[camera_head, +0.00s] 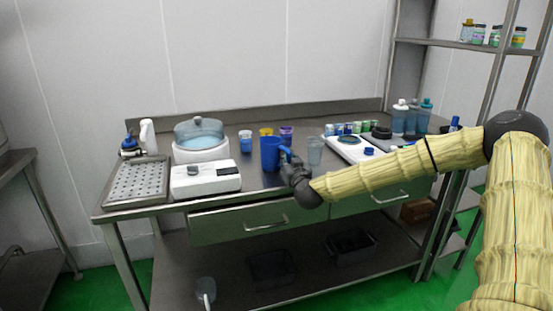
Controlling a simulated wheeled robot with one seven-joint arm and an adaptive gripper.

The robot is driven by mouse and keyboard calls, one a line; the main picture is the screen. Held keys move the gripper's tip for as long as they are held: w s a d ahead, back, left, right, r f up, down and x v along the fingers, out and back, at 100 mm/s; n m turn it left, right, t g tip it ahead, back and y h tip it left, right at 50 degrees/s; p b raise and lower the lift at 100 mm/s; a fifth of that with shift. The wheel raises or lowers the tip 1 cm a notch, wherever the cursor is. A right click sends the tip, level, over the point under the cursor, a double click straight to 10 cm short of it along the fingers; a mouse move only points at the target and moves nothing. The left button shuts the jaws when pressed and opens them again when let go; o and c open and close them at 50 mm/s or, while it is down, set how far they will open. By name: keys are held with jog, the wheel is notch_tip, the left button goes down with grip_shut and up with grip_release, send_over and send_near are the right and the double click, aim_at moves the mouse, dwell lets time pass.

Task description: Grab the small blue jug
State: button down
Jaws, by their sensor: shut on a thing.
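The small blue jug (270,155) stands upright in the middle of the steel table, near its front edge, with its handle to the right. My gripper (288,162) reaches in from the right and is shut on the jug at its handle side. The fingertips are small and partly hidden against the jug. I cannot tell whether the jug's base touches the table top.
A clear cup (315,150) stands just right of the jug. A white scale (205,180) and a domed machine (199,138) are to the left, beside a perforated tray (138,185). Small coloured cups (286,134) stand behind. Bottles (412,117) stand at the back right.

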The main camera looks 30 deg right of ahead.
aim_at(288, 150)
jog(key=shift+r, duration=0.15)
dwell(0.3)
jog(key=shift+r, duration=1.8)
jog(key=s+r+p, duration=0.1)
jog(key=s+p, duration=0.2)
jog(key=s, duration=1.2)
jog(key=shift+s+d, duration=0.25)
jog(key=shift+d, duration=0.2)
jog(key=shift+s, duration=0.2)
jog(key=shift+r, duration=0.1)
